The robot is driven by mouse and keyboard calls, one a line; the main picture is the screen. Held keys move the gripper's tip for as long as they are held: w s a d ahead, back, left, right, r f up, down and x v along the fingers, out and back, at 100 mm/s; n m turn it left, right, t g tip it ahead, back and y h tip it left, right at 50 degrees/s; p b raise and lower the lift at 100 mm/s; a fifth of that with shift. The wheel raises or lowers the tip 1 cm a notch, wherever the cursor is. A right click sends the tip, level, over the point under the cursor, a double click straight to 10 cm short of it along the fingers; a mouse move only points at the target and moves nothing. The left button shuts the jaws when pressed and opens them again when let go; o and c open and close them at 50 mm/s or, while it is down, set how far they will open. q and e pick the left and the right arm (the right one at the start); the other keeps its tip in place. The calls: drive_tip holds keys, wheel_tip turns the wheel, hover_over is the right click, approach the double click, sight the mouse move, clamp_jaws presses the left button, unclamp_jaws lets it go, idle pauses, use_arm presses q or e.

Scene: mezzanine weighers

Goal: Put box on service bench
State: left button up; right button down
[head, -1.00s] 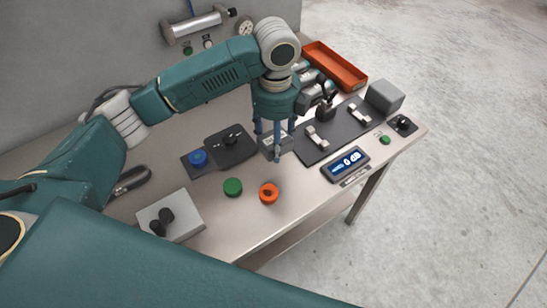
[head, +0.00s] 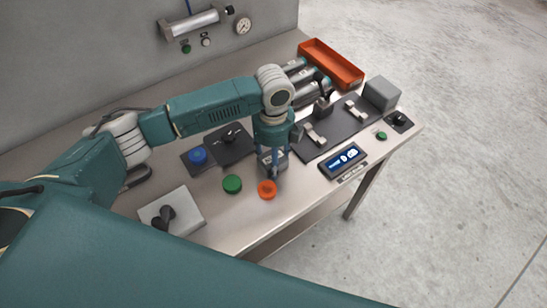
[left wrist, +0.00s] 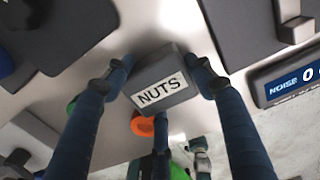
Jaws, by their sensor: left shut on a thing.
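My left gripper (head: 272,163) is shut on a small dark grey box (head: 280,158), whose white label reads "NUTS" in the left wrist view (left wrist: 160,92). Its fingers hold the box from the sides, with one finger also at the front. The box is over the service bench (head: 303,188), just behind the orange round button (head: 267,189). I cannot tell whether the box touches the bench top. The gripper hides part of the box in the head view. My right gripper is not in view.
A green button (head: 232,183), a blue button (head: 198,155) and a noise display (head: 342,161) stand around the gripper. A dark panel with light handles (head: 335,130) lies to the right. A grey box-shaped block (head: 382,94) and orange tray (head: 331,64) are behind.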

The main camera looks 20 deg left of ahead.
use_arm(q)
drive_tip(key=o, duration=1.4)
drive_tip(key=shift+o, duration=0.2)
drive_tip(key=shift+r, duration=0.2)
wheel_tip(320, 180, up, 10)
drive_tip(key=shift+r+b, duration=0.25)
drive_tip(key=shift+b, duration=1)
drive_tip(key=shift+r, duration=0.65)
